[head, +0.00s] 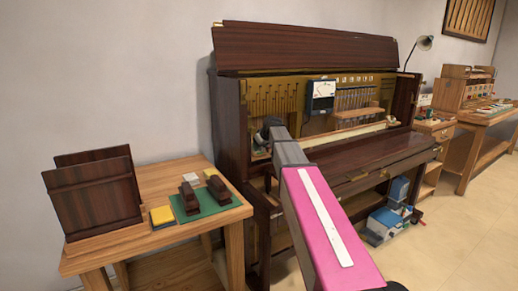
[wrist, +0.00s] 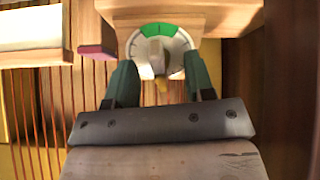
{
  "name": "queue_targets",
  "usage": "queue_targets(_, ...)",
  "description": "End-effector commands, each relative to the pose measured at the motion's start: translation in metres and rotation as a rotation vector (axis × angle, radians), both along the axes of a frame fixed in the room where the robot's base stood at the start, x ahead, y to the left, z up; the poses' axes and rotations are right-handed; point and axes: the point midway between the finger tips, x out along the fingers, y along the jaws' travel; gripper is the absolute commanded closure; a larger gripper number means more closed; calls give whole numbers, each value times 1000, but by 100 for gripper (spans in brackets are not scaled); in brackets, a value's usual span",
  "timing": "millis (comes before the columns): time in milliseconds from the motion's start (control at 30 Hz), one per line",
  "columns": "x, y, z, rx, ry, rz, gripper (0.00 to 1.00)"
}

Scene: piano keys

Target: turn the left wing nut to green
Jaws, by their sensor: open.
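In the wrist view, the wing nut (wrist: 153,56) is a grey-tan piece at the middle of a round white dial (wrist: 183,47) with dark tick marks. A green sector (wrist: 158,30) lies at the top of the dial. A small yellow tip (wrist: 161,87) shows below the nut, on the side away from the green. My gripper (wrist: 159,66) is open, its dark green fingers on either side of the nut with gaps visible. In the head view my gripper (head: 268,126) is at the piano's left end; the nut cannot be made out there.
The dial sits on a wooden block (wrist: 215,15) inside the open upright piano (head: 230,120). A pale key-like block (wrist: 28,28), a dark red piece (wrist: 96,37) and copper-coloured strings (wrist: 40,110) are at left. A dark wooden wall (wrist: 285,100) is close at right.

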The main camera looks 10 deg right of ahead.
Motion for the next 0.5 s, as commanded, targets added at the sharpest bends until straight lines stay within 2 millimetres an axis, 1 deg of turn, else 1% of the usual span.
queue_targets(267,-1,-1,2,-1,0,1,51)
queue_targets(500,-9,-4,11,-1,-2,0,51)
